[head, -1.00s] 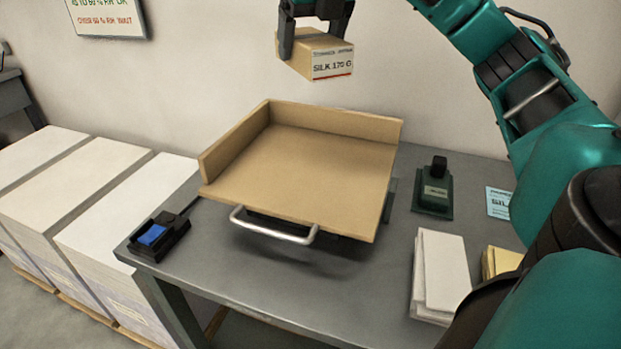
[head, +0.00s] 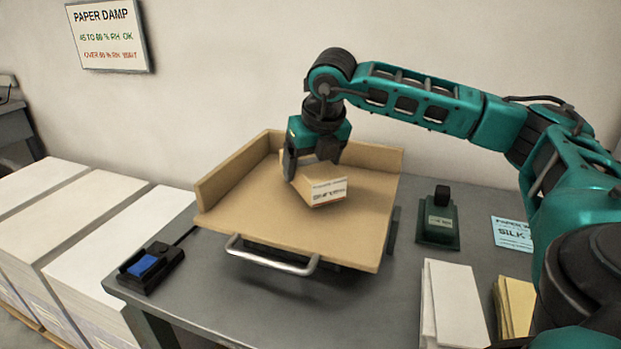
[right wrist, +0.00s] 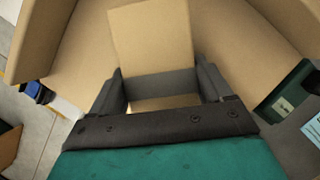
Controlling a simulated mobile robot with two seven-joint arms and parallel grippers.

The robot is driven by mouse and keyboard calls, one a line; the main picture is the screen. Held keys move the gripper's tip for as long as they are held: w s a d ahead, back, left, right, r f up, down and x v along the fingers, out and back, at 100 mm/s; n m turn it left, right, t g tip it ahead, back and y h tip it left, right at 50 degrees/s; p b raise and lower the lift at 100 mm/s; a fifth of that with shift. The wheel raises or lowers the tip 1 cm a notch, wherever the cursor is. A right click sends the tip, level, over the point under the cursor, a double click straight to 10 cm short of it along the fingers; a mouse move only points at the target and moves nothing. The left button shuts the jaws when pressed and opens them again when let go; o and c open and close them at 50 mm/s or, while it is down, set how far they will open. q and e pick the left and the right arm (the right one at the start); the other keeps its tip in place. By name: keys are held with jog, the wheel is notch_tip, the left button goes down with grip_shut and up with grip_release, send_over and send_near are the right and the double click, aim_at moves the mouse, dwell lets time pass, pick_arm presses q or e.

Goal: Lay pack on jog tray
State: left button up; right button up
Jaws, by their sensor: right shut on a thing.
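The pack (head: 322,186) is a small tan box with a white label at its front end. The jog tray (head: 360,225) is a tan board with raised walls at the back and left and a metal handle in front. My right gripper (head: 312,175) is shut on the pack, low over the middle of the tray. In the right wrist view the pack (right wrist: 152,40) shows between the fingers, with the tray (right wrist: 75,70) around it. I cannot tell whether the pack touches the tray. My left gripper is not in view.
A blue-button switch box (head: 148,265) sits at the table's left front corner. A dark green device (head: 438,222) stands right of the tray. White paper (head: 455,300) and yellow paper (head: 516,300) lie at the front right. Tall paper stacks (head: 75,220) stand left of the table.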

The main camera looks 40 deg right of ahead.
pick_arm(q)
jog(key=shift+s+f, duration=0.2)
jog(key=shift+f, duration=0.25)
pick_arm(e)
jog(key=shift+f, duration=1.25)
jog(key=o, duration=0.9)
jog(key=shift+f+b, duration=0.2)
jog(key=shift+b, duration=0.1)
jog(key=o, duration=0.4)
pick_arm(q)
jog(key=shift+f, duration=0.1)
pick_arm(e)
jog(key=shift+r, duration=0.1)
jog(key=shift+r, duration=0.4)
jog(key=p+v, duration=0.2)
jog(key=v, duration=0.9)
jog(key=shift+s+a+r, duration=0.15)
jog(key=shift+s, duration=0.1)
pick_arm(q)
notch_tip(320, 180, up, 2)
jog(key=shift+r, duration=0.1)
